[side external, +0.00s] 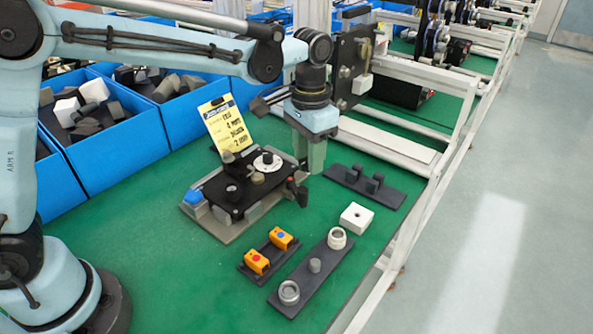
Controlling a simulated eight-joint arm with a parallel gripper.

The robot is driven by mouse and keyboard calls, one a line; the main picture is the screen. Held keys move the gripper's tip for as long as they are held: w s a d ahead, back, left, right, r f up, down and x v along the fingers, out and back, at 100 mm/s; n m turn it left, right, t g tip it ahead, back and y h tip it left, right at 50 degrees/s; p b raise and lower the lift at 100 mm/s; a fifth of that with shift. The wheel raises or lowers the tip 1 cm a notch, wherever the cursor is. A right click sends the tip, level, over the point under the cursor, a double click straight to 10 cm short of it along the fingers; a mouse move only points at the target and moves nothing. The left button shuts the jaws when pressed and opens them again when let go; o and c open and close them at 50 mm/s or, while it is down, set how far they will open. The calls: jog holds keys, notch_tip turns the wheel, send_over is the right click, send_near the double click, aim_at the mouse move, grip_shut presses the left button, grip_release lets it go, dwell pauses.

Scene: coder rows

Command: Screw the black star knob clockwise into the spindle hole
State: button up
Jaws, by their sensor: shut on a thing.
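My gripper (312,168) points straight down at the right end of the work fixture. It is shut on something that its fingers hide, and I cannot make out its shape. The fixture's black plate (244,201) lies on a grey base on the green bench. A white dial-like disc (267,162) is on the plate, with small round parts near it. A dark knob-like part (298,190) with a bit of red stands at the fixture's right edge, just below and left of my fingertips. I cannot tell whether it touches them. The spindle hole cannot be made out.
A yellow card (227,128) stands behind the fixture. Blue bins (118,152) hold dark and white blocks at left. A dark rack (364,186), a white block (356,217), a rack with grey rings (315,285) and orange switch boxes (257,262) lie right and in front. Green bench is clear at front left.

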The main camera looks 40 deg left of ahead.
jog(key=shift+s+a+f+n, duration=0.35)
jog(key=shift+s+a+n, duration=0.25)
jog(key=shift+s+a, duration=1.2)
jog(key=shift+s+a+f+n, duration=0.3)
jog(key=shift+s+a+n, duration=0.3)
jog(key=shift+s+a, duration=1.2)
jog(key=shift+s+a+f+n, duration=0.35)
jog(key=shift+s+a+n, duration=0.25)
jog(key=shift+s+a, duration=1.2)
jog(key=shift+w+a+f, duration=0.4)
jog(key=shift+w+a, duration=0.05)
jog(key=shift+f, duration=0.15)
jog(key=shift+f, duration=0.55)
jog(key=m, duration=1.2)
jog(key=shift+m, duration=0.3)
